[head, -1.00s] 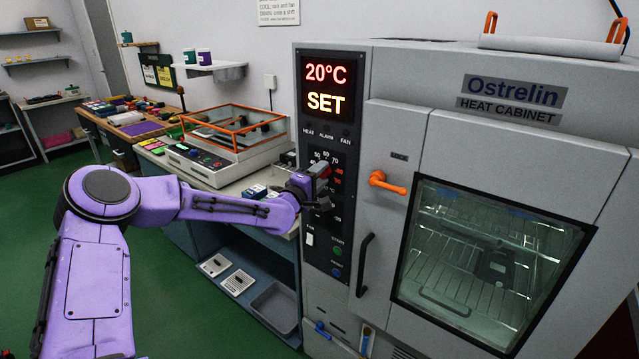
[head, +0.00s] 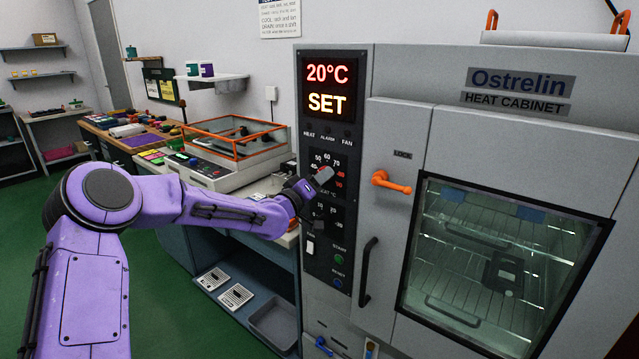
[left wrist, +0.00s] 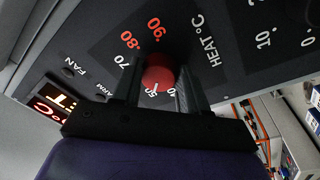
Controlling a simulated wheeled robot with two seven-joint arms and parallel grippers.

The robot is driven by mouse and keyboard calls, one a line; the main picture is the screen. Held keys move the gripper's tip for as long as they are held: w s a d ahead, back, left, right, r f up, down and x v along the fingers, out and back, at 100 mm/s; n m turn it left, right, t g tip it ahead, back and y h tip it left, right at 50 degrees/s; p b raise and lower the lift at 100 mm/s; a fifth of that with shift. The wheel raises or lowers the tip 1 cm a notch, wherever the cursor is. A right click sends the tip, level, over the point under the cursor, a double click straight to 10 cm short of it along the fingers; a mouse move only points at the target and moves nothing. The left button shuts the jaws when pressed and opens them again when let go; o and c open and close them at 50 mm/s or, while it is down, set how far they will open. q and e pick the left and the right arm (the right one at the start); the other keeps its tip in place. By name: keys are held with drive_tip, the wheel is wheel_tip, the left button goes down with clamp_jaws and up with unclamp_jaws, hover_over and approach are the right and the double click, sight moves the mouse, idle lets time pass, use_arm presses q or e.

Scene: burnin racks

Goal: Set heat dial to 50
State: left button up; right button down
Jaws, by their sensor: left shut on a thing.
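The heat dial (left wrist: 158,74) is a round red knob on the dark control panel, ringed by printed numbers. In the left wrist view a pale mark at its lower edge lies close to the printed 50. My left gripper (head: 318,179) is at the panel; in the left wrist view its two dark fingers stand on either side of the knob, shut on it. In the head view the gripper mostly hides the dial. The display (head: 328,87) above reads 20°C and SET. My right gripper is not in view.
The heat cabinet (head: 400,85) has a shut glass door (head: 500,250), an orange latch (head: 390,182) and a dark handle (head: 366,272). A fan switch (head: 310,247) and start and reset buttons sit below the dial. A bench with an orange-framed case (head: 232,140) stands left.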

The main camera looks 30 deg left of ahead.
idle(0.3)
use_arm(q)
drive_tip(key=o, duration=1)
drive_tip(key=shift+o, duration=0.2)
drive_tip(key=s+f, duration=0.1)
drive_tip(key=s, duration=0.9)
drive_tip(key=shift+s+a+f, duration=0.15)
drive_tip(key=shift+s+a, duration=0.1)
drive_tip(key=shift+m, duration=0.3)
